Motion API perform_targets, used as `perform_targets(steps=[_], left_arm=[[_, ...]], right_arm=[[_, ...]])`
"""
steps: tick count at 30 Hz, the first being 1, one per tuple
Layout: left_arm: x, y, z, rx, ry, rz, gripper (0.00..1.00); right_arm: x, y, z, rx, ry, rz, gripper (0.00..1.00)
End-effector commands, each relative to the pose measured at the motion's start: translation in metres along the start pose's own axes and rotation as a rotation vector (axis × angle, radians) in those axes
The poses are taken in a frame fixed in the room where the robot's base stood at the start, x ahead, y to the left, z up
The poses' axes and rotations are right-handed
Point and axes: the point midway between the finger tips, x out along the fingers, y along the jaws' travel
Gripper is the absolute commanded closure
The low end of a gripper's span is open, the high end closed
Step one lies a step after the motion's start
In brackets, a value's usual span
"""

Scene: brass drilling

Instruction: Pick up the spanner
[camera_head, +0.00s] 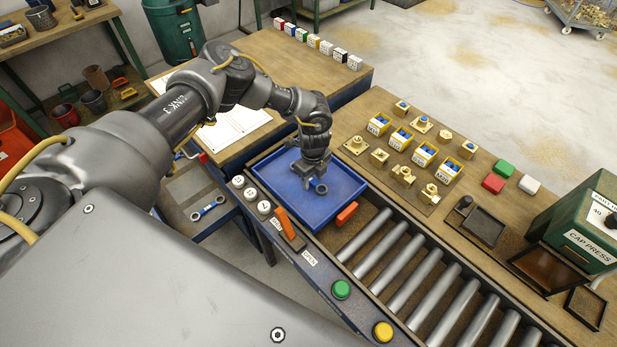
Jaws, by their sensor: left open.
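My left gripper (313,183) points down over the blue tray (341,178). It is open. Another spanner (207,208), silver-ended with a blue handle, lies on a lower grey surface left of the tray, well apart from the gripper. My right gripper is not in view.
The tray has raised walls, with an orange block (346,214) at its near right edge. A roller conveyor (420,270) runs to the right. Brass parts (403,175) stand on the wooden bench.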

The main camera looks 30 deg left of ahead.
Motion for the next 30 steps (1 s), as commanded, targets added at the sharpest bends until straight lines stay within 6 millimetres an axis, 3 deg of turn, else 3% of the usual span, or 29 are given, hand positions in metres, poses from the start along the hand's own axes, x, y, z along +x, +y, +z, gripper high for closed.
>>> perform_targets(steps=[2,12,23,30], left_arm=[[0.0,0.0,0.0,0.0,0.0,0.0,0.59],[0.0,0.0,0.0,0.0,0.0,0.0,1.0],[-0.003,-0.001,0.0,0.0,0.001,-0.001,1.0],[-0.03,-0.002,0.0,0.002,0.002,-0.007,1.0]], right_arm=[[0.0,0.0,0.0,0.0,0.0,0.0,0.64],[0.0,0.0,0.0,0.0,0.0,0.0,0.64],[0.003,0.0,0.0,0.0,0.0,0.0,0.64],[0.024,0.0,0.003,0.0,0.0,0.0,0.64]])
